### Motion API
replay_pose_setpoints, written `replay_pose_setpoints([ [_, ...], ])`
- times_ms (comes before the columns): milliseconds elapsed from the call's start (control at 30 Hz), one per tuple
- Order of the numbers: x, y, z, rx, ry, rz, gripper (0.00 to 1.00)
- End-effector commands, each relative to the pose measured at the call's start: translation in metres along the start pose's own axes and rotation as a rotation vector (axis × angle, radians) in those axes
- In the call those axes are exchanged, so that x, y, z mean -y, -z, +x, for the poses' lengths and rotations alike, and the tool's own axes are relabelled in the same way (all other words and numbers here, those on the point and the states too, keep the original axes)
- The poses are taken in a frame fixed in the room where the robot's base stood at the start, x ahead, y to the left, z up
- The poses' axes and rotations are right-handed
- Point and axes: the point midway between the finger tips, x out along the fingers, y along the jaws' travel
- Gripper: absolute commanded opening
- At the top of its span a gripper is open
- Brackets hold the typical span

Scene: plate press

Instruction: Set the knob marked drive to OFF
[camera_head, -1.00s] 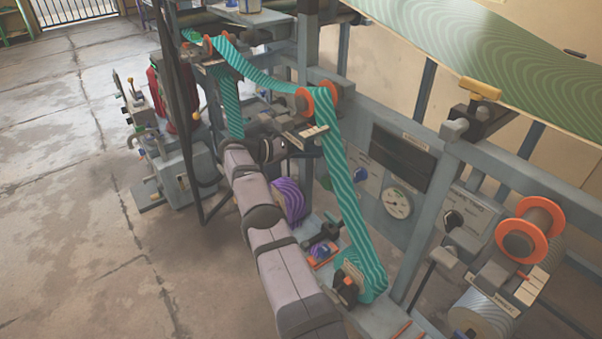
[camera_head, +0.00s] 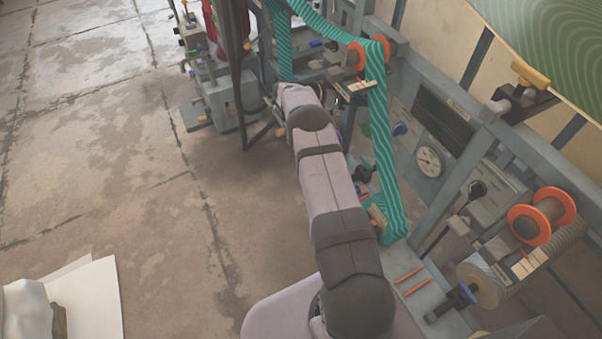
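Two knobs show on the machine's grey front panels: a blue knob (camera_head: 400,128) left of the round dial, and a black knob (camera_head: 478,188) on the panel right of it. Their markings are too small to read, so I cannot tell which is marked drive or how either is set. My arm reaches up the middle of the view, left of the panels. My gripper cannot be made out past the far end of the arm.
A teal patterned web (camera_head: 383,150) runs down between my arm and the panels. A round dial (camera_head: 429,162) sits below a dark display (camera_head: 443,120). An orange-flanged spool (camera_head: 541,215) stands at the right. Open floor (camera_head: 110,150) lies left.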

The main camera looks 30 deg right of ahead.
Motion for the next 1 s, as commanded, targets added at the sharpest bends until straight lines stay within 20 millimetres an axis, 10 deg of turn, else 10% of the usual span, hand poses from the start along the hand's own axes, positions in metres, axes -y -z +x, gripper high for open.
replay_pose_setpoints([
  [1000, -0.0079, -0.0027, 0.0014, 0.001, 0.264, 0.638, 0.29],
])
